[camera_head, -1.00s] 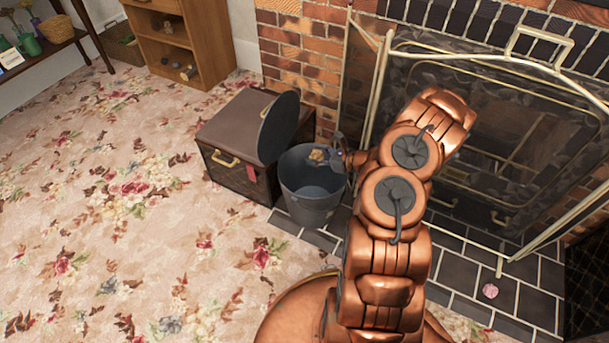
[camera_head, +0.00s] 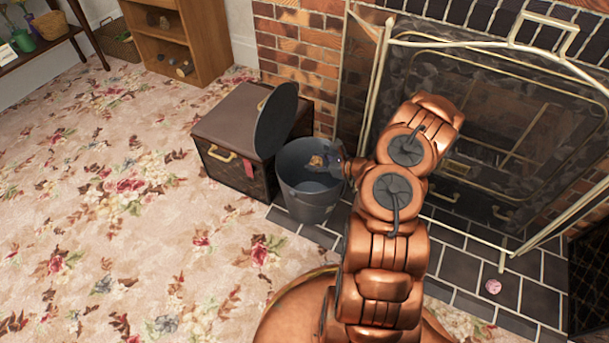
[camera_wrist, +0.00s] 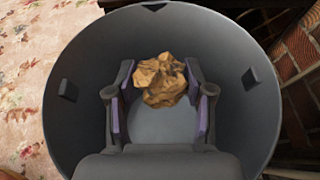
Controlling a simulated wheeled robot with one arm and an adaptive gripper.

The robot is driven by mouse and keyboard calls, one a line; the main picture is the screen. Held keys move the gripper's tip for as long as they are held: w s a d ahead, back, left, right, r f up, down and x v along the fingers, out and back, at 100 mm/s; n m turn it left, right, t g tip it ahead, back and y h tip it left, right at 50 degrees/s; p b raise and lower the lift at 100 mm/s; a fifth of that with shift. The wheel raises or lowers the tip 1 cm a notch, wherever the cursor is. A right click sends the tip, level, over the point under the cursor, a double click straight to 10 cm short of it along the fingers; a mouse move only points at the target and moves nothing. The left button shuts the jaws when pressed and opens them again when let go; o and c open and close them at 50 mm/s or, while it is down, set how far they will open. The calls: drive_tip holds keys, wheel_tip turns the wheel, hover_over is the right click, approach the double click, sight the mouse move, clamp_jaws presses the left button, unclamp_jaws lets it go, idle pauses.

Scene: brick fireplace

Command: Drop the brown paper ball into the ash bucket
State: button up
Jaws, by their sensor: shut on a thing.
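The brown paper ball (camera_wrist: 160,80) is crumpled and sits between the fingertips of my gripper (camera_wrist: 160,95) in the wrist view. My gripper is shut on it. In the head view the ball (camera_head: 317,160) and my gripper (camera_head: 326,164) are over the mouth of the grey ash bucket (camera_head: 309,199). The wrist view looks down into the bucket (camera_wrist: 85,60), whose round wall surrounds the ball and fingers. The bucket stands upright on the dark hearth tiles. How far the ball is above the bucket floor is hard to tell.
The brass-framed fireplace screen (camera_head: 380,75) is behind and right of my arm. A pink crumpled ball (camera_head: 493,287) lies on the hearth. Carpet at left is clear.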

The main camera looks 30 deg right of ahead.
drive_tip(key=o, duration=0.8)
drive_tip(key=shift+o, duration=0.2)
drive_tip(key=v, duration=1.2)
drive_tip(key=shift+r, duration=0.15)
